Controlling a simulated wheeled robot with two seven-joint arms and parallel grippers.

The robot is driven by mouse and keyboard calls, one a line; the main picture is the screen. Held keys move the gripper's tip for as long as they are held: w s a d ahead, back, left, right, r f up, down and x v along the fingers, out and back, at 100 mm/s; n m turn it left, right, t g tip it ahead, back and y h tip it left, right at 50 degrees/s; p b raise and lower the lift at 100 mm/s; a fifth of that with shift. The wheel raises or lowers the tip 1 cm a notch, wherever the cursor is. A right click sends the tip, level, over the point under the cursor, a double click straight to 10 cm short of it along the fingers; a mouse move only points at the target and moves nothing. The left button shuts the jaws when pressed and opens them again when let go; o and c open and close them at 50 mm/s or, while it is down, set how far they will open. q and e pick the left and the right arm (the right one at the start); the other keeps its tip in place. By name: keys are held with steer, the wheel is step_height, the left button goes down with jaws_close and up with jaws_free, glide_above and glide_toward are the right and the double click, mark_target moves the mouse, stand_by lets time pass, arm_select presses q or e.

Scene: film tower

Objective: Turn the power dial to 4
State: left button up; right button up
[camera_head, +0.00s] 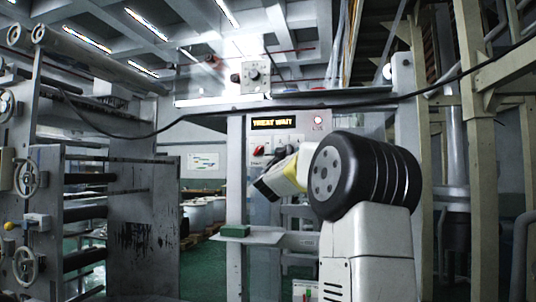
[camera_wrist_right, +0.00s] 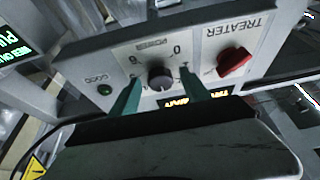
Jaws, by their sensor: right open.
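The power dial (camera_wrist_right: 160,77) is a round black knob on a pale panel, beside the label POWER, in the right wrist view. A small light mark shows near its lower edge; I cannot tell which number it points to. My right gripper (camera_wrist_right: 158,92) is open, its two teal fingers apart on either side of the dial in the picture. I cannot tell whether they touch it. In the head view my right gripper (camera_head: 266,188) is a dark shape in front of the panel (camera_head: 303,139), and the dial is not clearly visible. My left gripper is out of view.
A red switch (camera_wrist_right: 234,62) sits beside the dial under the label TREATER; it also shows in the head view (camera_head: 259,150). A lit display (camera_head: 272,122) reads TREAT WAIT. A box with a black knob (camera_head: 254,75) stands above. A roller machine (camera_head: 140,215) stands left.

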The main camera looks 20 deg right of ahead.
jaws_close()
steer(key=shift+a+m, duration=0.1)
steer(key=shift+m, duration=0.3)
steer(key=shift+w+a+r+m+g+h, duration=0.1)
steer(key=shift+m+g+h, duration=0.65)
steer(key=shift+m, duration=1.2)
steer(key=shift+w+a+f+m+g+h, duration=0.1)
steer(key=shift+m+g+h, duration=0.35)
steer(key=shift+m+g, duration=1)
steer(key=shift+a+r+m+g+h, duration=0.1)
steer(key=shift+m+g+h, duration=0.4)
steer(key=shift+m, duration=1.9)
jaws_free()
